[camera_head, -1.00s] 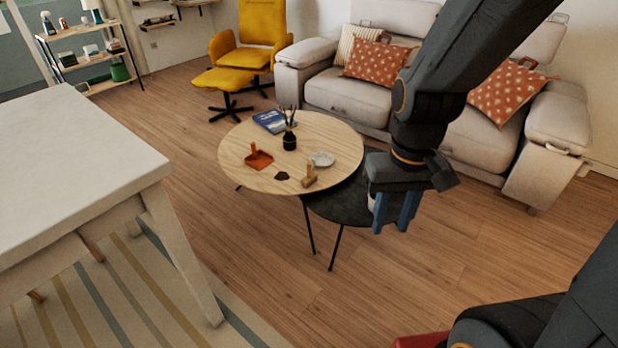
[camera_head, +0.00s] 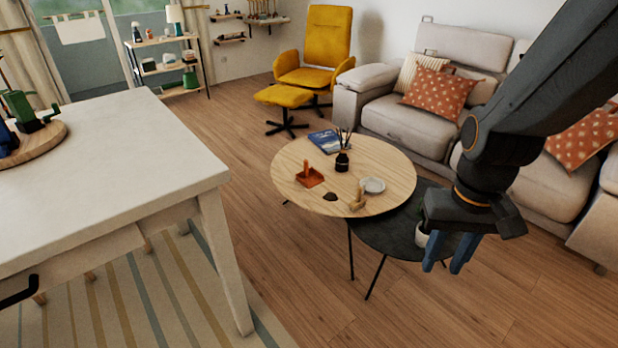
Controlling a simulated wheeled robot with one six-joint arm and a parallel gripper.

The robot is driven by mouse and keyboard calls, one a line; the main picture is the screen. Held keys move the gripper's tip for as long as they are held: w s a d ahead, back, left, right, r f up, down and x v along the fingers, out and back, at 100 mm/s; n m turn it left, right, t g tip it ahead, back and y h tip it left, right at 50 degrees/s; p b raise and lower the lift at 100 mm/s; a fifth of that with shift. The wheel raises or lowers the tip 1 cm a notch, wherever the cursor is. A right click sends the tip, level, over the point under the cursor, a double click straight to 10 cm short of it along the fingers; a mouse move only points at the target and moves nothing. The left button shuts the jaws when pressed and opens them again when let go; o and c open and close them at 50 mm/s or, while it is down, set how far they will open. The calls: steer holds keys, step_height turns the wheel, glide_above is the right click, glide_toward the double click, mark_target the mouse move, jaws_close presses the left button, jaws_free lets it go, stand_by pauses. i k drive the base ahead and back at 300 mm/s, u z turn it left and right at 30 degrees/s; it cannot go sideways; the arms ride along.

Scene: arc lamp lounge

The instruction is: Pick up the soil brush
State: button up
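A small tan brush-like object (camera_head: 358,198), which looks like the soil brush, stands near the front right edge of the round wooden table (camera_head: 375,160). A dark clump that may be soil (camera_head: 330,197) lies to its left, and an orange dustpan (camera_head: 309,178) lies behind that. My gripper (camera_head: 448,262) hangs in the air, to the right of and lower in the picture than the brush. Its two blue fingers are apart with nothing seen between them. The gripper is clear of the brush and partly covers the dark lower table.
A white dish (camera_head: 373,185), a dark reed diffuser (camera_head: 342,161) and a blue book (camera_head: 326,141) share the round table. A dark lower table (camera_head: 392,238) tucks under its right side. A white table (camera_head: 120,170) stands at left, a sofa (camera_head: 405,125) behind. Wood floor is open in front.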

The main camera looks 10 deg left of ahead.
mark_target(358, 203)
steer(key=u, duration=0.05)
steer(key=i, duration=1.5)
steer(key=z, duration=0.25)
